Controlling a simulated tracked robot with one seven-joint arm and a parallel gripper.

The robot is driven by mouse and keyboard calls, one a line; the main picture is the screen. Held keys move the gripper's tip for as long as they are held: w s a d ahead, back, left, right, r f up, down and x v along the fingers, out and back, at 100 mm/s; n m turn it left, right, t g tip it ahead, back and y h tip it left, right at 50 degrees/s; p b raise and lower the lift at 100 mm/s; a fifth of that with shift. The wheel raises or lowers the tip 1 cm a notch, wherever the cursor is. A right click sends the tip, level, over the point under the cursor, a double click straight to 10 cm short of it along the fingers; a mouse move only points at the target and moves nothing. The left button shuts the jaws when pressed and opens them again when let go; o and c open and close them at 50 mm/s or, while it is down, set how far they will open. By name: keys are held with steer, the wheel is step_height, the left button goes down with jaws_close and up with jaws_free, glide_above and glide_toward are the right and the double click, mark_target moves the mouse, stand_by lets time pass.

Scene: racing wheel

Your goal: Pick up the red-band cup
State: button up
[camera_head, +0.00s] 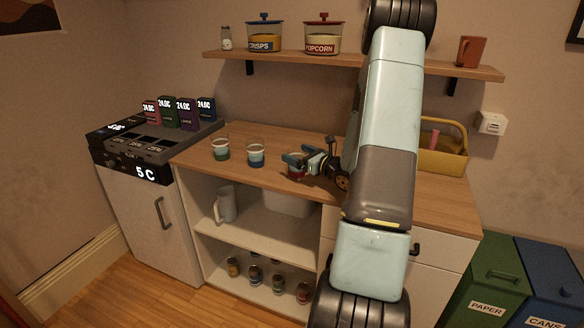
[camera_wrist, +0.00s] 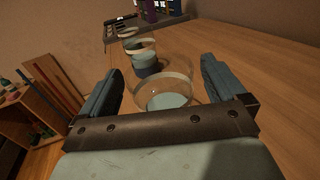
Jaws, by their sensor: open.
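The red-band cup (camera_head: 295,173) stands on the wooden counter, partly hidden by my gripper (camera_head: 293,164). In the wrist view, a clear cup (camera_wrist: 163,90) with a pale bottom lies between the two fingers of my gripper (camera_wrist: 158,78). The fingers are open, with a gap visible on each side of the cup. Its band cannot be made out there. The blue-band cup (camera_head: 256,155) stands to the left and also shows beyond it in the wrist view (camera_wrist: 145,62). The green-band cup (camera_head: 221,150) is farther left.
A dark-topped cooler unit (camera_head: 150,150) with several coloured boxes stands at the left. A yellow basket (camera_head: 452,158) is on the counter's right. A wall shelf (camera_head: 280,60) holds jars and a mug.

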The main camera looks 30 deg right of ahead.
steer(key=x, duration=0.2)
steer(key=shift+w+a+f, duration=0.1)
steer(key=shift+w+a, duration=0.05)
steer(key=shift+w, duration=0.15)
steer(key=c, duration=1.1)
steer(key=shift+r, duration=0.2)
